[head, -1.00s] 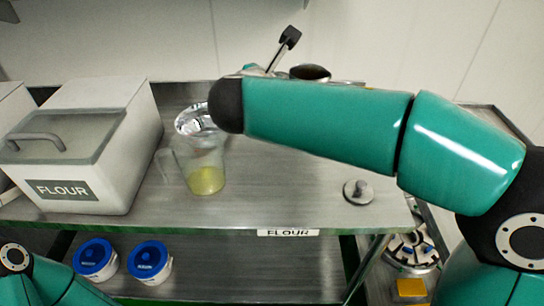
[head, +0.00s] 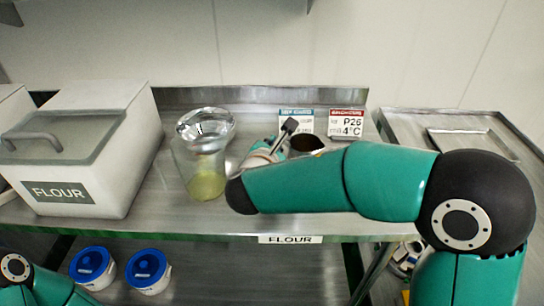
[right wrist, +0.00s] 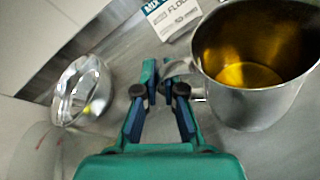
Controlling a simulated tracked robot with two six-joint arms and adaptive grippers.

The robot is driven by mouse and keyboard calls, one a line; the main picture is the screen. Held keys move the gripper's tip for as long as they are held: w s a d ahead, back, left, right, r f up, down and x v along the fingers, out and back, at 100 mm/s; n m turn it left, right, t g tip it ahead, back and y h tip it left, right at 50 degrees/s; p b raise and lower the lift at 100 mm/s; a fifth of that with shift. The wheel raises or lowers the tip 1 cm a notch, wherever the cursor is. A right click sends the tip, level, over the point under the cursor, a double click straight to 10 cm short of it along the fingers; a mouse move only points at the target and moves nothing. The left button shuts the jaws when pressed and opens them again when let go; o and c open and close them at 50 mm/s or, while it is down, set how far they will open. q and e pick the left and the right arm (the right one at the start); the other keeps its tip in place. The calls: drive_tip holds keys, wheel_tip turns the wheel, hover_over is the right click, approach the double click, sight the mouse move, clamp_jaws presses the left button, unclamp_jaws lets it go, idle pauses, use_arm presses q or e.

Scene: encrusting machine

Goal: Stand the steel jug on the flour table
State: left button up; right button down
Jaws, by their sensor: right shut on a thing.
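The steel jug (head: 308,143) is at the back of the flour table (head: 120,222) in the head view, partly hidden behind my right arm. In the right wrist view the jug (right wrist: 258,95) is upright, with golden liquid inside. My right gripper (right wrist: 163,85) is shut on the jug's handle (right wrist: 180,68), to the left of the jug's body. In the head view this gripper (head: 275,143) is partly hidden by my arm. I cannot tell whether the jug's base touches the table. My left gripper is out of view; only part of that arm shows at lower left.
A clear pitcher (head: 207,182) with yellow liquid and a shiny steel bowl (head: 205,125) stand left of the jug. A flour bin (head: 85,150) is farther left. Blue-lidded tubs (head: 148,270) sit below.

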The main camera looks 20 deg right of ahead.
drive_tip(key=shift+f, duration=1.6)
drive_tip(key=shift+f, duration=0.1)
drive_tip(key=c, duration=1.3)
unclamp_jaws()
drive_tip(key=shift+s+a, duration=0.15)
drive_tip(key=shift+s, duration=0.1)
drive_tip(key=b+v, duration=0.1)
drive_tip(key=v, duration=1)
drive_tip(key=shift+s, duration=0.2)
drive_tip(key=shift+a, duration=0.1)
